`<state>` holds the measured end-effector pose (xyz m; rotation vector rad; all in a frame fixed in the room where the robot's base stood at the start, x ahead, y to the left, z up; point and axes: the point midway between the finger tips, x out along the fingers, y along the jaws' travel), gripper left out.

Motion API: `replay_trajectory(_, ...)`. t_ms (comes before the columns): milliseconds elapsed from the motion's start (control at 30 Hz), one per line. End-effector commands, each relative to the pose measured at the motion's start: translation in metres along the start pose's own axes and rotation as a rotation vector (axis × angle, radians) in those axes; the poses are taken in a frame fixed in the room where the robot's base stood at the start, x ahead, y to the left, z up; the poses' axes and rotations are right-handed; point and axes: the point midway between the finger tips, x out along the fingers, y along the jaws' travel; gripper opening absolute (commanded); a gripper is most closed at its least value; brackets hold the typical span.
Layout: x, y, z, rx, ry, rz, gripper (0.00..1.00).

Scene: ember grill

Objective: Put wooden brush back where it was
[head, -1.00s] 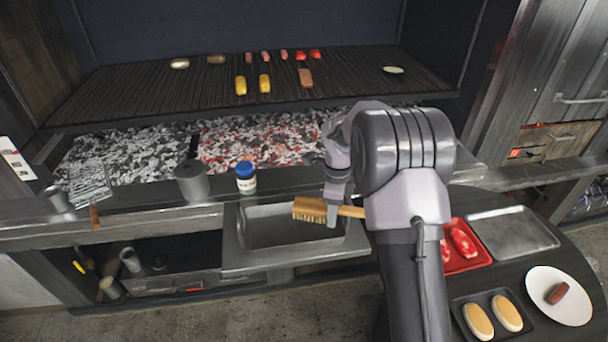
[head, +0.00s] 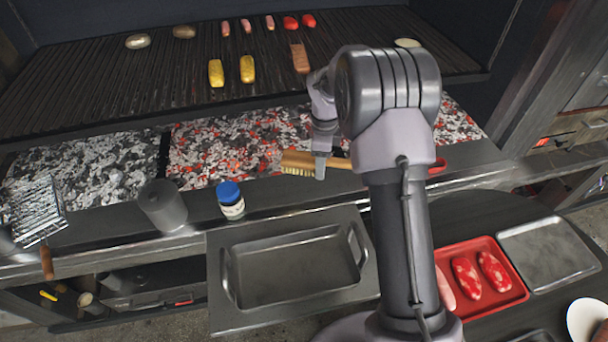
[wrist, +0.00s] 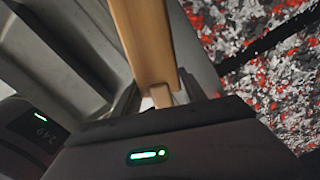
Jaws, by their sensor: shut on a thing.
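The wooden brush (head: 300,161) has a tan wooden back and pale bristles. My gripper (head: 320,170) is shut on it and holds it in front of the glowing coals, near the grey ledge. The bristles face down in the head view, and my arm hides part of the handle. In the wrist view the brush's wooden length (wrist: 146,45) runs up from between my gripper's fingers (wrist: 165,100).
A metal basin (head: 290,272) sits empty below the ledge. A blue-capped jar (head: 230,200), a grey cylinder (head: 163,206) and a wire grill basket (head: 38,212) stand left. The grill grate (head: 110,85) holds food. A red tray (head: 508,290) with meat lies right.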

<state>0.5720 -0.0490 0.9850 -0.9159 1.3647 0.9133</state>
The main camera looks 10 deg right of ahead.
Motion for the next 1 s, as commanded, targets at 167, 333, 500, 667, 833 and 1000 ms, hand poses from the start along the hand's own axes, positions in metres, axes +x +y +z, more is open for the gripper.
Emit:
replay_trajectory(167, 0.042, 0.001, 0.000, 0.001, 0.000, 0.003, 0.17)
replay_trajectory(333, 0.076, 0.001, -0.001, 0.000, 0.001, 0.004, 0.17)
replay_trajectory(500, 0.097, 0.001, 0.000, 0.001, 0.000, 0.001, 0.17)
replay_trajectory(667, 0.096, 0.001, 0.000, 0.001, 0.000, 0.001, 0.17)
replay_trajectory(833, 0.100, 0.001, 0.000, 0.000, 0.000, 0.002, 0.55)
replay_trajectory(1000, 0.099, 0.001, 0.000, 0.000, 0.000, 0.002, 0.71)
